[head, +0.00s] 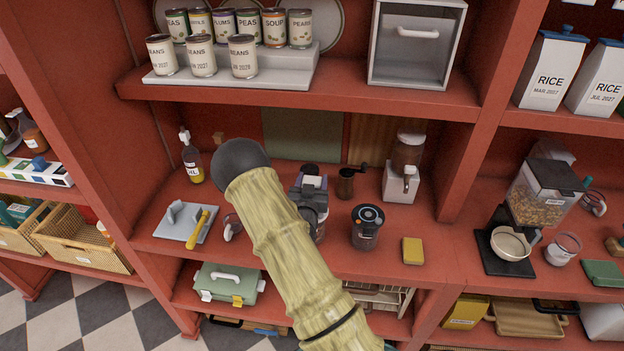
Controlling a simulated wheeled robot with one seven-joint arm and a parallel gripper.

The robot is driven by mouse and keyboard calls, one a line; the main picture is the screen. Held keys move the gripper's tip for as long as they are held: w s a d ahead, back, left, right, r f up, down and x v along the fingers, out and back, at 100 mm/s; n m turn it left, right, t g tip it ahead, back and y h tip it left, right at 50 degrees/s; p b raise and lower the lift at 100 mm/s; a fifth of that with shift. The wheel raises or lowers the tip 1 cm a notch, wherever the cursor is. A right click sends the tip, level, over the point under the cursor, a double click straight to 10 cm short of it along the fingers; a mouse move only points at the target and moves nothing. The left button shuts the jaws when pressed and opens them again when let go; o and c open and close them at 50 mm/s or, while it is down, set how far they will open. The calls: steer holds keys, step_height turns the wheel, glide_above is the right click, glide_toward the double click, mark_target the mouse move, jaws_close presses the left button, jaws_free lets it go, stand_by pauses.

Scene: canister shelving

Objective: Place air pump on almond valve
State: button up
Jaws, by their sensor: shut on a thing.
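My gripper (313,191), grey and purple, is over the middle of the red counter shelf, partly behind my arm. It is shut on a small dark thing, which I take to be the air pump (310,170); only its dark round top shows clearly. A dark, glassy shape shows just below the gripper, mostly hidden. I cannot tell which canister holds almonds.
A hand mill (346,184) and a white grinder (398,186) stand behind. A yellow sponge (412,251) lies right. An oil bottle (192,163), a grey board (184,226) and a glass mug (231,227) are left. The upper shelf (340,97) overhangs the back.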

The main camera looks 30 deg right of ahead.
steer(key=shift+f, duration=0.15)
steer(key=shift+f, duration=0.15)
steer(key=o, duration=1.4)
steer(key=shift+s, duration=0.1)
steer(key=b+v, duration=0.7)
steer(key=v, duration=0.5)
